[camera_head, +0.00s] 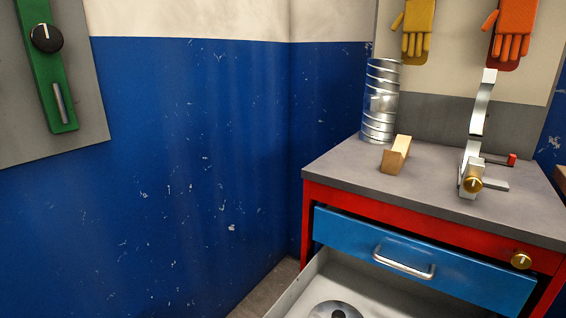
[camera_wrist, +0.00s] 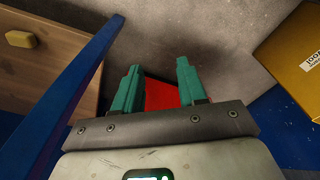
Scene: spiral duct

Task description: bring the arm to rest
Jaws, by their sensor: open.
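My gripper (camera_wrist: 158,66) shows in the wrist view with its two teal fingers apart and nothing between them. A red surface (camera_wrist: 163,95) shows behind the fingers; I cannot tell what it belongs to. My gripper does not show in the head view. There, a silver spiral duct (camera_head: 381,100) stands upright at the back left of the grey worktop (camera_head: 340,165). It is apart from the wooden block (camera_head: 396,155) in front of it.
The wrist view shows a blue bar (camera_wrist: 60,100) and a yellow box (camera_wrist: 290,60).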

